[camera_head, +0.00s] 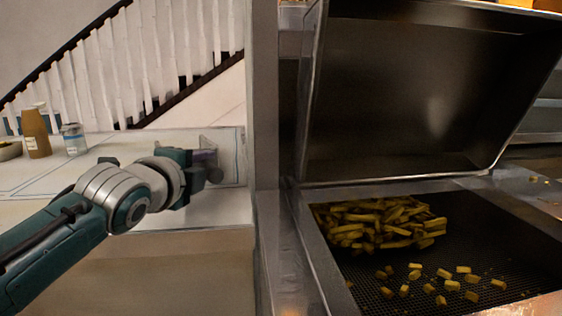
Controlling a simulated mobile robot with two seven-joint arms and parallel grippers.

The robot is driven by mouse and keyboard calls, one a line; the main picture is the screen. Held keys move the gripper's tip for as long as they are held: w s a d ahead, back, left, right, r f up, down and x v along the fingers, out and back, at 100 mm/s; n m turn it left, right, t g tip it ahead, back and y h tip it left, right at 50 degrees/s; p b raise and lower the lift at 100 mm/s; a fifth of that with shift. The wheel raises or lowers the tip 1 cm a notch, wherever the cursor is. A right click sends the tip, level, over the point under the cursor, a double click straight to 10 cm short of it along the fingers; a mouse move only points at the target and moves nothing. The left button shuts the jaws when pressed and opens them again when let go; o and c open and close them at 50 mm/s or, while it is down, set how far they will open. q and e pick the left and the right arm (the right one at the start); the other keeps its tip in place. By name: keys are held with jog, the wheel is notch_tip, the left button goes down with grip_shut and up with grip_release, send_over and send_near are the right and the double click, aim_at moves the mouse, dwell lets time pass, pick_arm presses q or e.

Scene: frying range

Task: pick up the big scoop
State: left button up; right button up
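My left arm comes in from the left, and my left gripper (208,164) is over the far right part of the pale counter, close to the grey post. A small greyish-purple object (205,155) shows at the gripper's fingers, partly hidden by them. It may be part of the big scoop, but its shape is too small and dark to be sure. I cannot tell whether the fingers are open or shut on it. No other scoop shows clearly. My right gripper is not in view.
The pale counter (217,210) holds a brown bottle (36,133), a small jar (74,139) and part of a bowl (9,150). A grey post (265,120) divides it from the fryer with fries (375,222) on dark mesh under a raised lid (400,95).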

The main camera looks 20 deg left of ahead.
pick_arm(q)
grip_shut()
dwell(0.9)
